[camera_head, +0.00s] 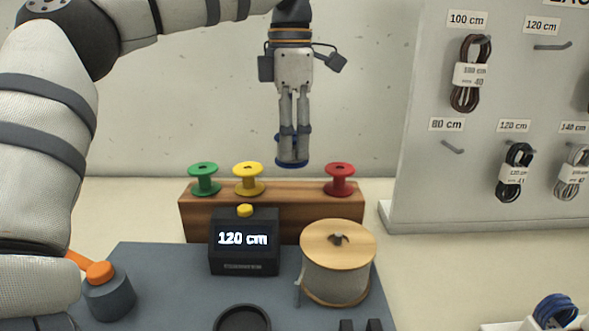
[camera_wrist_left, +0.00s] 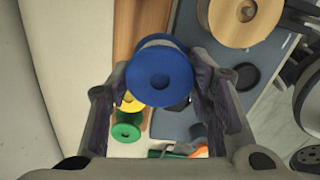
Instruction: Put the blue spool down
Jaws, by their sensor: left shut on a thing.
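The blue spool (camera_head: 292,162) is held at the fingertips of my left gripper (camera_head: 293,140), in the air above the wooden block (camera_head: 280,220) in the head view. In the left wrist view the blue spool (camera_wrist_left: 160,76) sits between the two fingers of the left gripper (camera_wrist_left: 165,90). On the block stand a green spool (camera_head: 204,179), a yellow spool (camera_head: 248,179) and a red spool (camera_head: 340,179). An empty stretch of the block top lies between the yellow and red spools.
A dark box with a "120 cm" display (camera_head: 245,240) and a large cord reel (camera_head: 338,262) stand in front of the block on a grey mat (camera_head: 165,275). A pegboard with coiled laces (camera_head: 420,180) stands at the right. An orange-topped device (camera_head: 105,290) is at the left.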

